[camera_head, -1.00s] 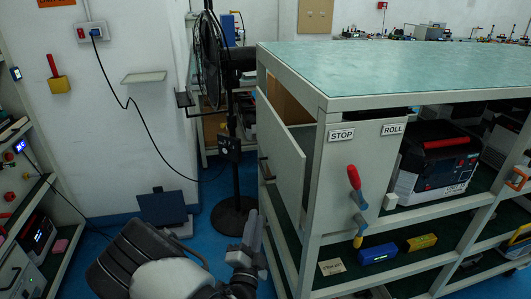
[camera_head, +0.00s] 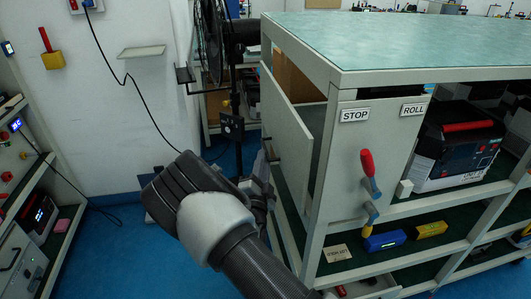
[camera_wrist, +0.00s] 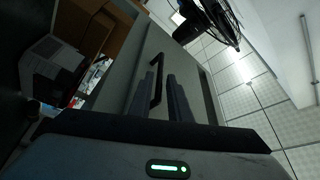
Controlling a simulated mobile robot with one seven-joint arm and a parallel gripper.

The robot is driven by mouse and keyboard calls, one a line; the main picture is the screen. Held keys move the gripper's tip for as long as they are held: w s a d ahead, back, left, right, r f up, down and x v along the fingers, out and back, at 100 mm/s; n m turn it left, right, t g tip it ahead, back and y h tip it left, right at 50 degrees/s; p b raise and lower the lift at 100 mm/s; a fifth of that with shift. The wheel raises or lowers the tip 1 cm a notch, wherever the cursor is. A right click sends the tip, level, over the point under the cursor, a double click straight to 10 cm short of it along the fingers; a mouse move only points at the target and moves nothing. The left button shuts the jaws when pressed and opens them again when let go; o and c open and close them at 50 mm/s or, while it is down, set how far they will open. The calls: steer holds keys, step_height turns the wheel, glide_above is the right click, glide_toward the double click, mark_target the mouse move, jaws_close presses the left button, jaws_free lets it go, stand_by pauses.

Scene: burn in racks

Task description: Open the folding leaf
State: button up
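The folding leaf is a pale grey panel (camera_head: 288,120) on the left side of the green-topped bench. It stands partly ajar, with a gap between it and the front panel. In the wrist view the leaf (camera_wrist: 136,78) carries a dark bar handle (camera_wrist: 157,78). My gripper (camera_wrist: 164,92) points at the leaf with its two dark fingers apart. The handle shows ahead of and between the fingertips; I cannot tell whether they touch it. In the head view my gripper (camera_head: 265,168) is beside the leaf's handle side, partly hidden by my arm.
The bench's front panel (camera_head: 345,185) has STOP and ROLL labels and a red-handled lever (camera_head: 369,170). A black stand fan (camera_head: 232,125) stands behind my gripper. A shelf rack (camera_head: 65,225) is at the left. Blue floor (camera_head: 110,255) lies free between.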

mark_target(265, 148)
steer(key=x, duration=0.5)
steer(key=shift+w+b, duration=0.1)
steer(key=shift+b, duration=0.3)
jaws_close()
